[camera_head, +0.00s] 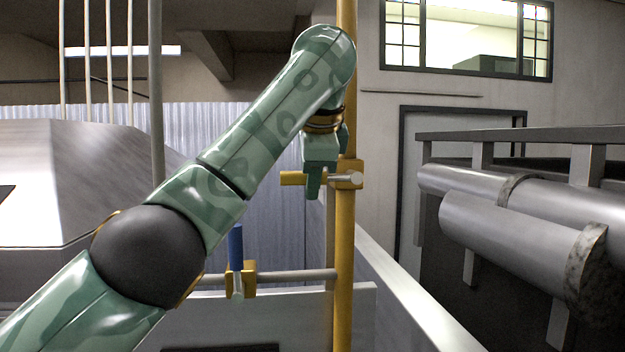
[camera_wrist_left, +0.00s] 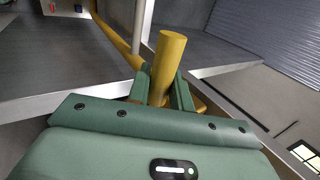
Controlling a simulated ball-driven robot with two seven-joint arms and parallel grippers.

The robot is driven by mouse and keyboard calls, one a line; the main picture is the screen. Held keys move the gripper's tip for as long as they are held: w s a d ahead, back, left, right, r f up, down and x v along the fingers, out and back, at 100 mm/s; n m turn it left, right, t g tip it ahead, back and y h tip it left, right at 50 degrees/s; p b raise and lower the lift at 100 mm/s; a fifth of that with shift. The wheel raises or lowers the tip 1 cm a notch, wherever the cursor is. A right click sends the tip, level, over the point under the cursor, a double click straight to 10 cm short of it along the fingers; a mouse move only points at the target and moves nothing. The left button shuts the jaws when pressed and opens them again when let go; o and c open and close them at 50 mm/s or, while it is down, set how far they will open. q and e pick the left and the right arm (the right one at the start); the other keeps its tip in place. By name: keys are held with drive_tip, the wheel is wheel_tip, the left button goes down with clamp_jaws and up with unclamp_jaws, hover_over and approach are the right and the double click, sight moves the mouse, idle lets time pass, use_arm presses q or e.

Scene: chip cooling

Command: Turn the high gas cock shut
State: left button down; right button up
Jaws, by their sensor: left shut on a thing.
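The high gas cock (camera_head: 349,172) sits on the upright yellow gas pipe (camera_head: 345,240) in the middle of the head view. Its yellow lever (camera_head: 291,178) points out to the left, level and crosswise to the pipe. My left gripper (camera_head: 313,182) comes down from above and is shut on this lever. In the left wrist view the lever (camera_wrist_left: 169,55) stands between the two green fingers of my left gripper (camera_wrist_left: 165,88), its free end sticking out past them. Part of the lever is hidden by the fingers. My right gripper is not in view.
A lower cock with a blue lever (camera_head: 235,245) sits on a level pipe (camera_head: 295,275) left of the gas pipe. Large metal cylinders (camera_head: 505,235) and a railing (camera_head: 520,134) stand at the right. A light wall edge (camera_head: 400,290) runs close behind the gas pipe.

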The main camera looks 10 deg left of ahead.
use_arm(q)
drive_tip(key=shift+r, duration=0.25)
drive_tip(key=c, duration=1.3)
unclamp_jaws()
drive_tip(key=shift+f, duration=0.1)
drive_tip(key=p+v, duration=0.2)
drive_tip(key=v, duration=1.4)
drive_tip(key=shift+d, duration=0.15)
